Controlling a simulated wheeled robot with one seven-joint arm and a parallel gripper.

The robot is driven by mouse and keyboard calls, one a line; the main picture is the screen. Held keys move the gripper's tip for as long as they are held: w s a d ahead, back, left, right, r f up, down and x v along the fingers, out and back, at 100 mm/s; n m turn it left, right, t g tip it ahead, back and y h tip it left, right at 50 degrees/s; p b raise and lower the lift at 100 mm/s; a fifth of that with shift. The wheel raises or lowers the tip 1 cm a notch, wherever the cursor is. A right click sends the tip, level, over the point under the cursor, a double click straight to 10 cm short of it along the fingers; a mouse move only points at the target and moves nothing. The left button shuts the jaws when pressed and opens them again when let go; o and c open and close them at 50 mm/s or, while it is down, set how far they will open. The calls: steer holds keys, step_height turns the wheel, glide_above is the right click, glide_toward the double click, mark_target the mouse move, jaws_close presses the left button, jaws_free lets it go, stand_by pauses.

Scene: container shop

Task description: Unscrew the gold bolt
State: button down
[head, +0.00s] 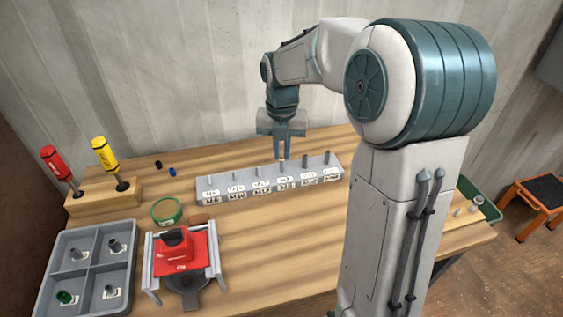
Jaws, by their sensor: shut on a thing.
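My gripper (286,154) points down over the grey labelled rack (210,193), at its back edge right of the middle. Its blue fingers are shut on a small gold piece, the gold bolt (282,157), of which only a little shows at the fingertips. A grey post of the rack (282,168) stands just below it. I cannot tell whether the bolt is still touching that post. Several other grey posts stand in a row, each with a white label in front.
A wooden block (105,200) holds a red screwdriver (55,165) and a yellow one (105,155). A grey four-compartment tray (75,262), a red device in a stand (182,250) and a green-rimmed round dish (166,211) stand at the left.

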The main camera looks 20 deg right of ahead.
steer(key=n, duration=0.3)
steer(key=shift+n, duration=0.3)
steer(key=c, duration=1.4)
jaws_free()
steer(key=shift+c, duration=1.2)
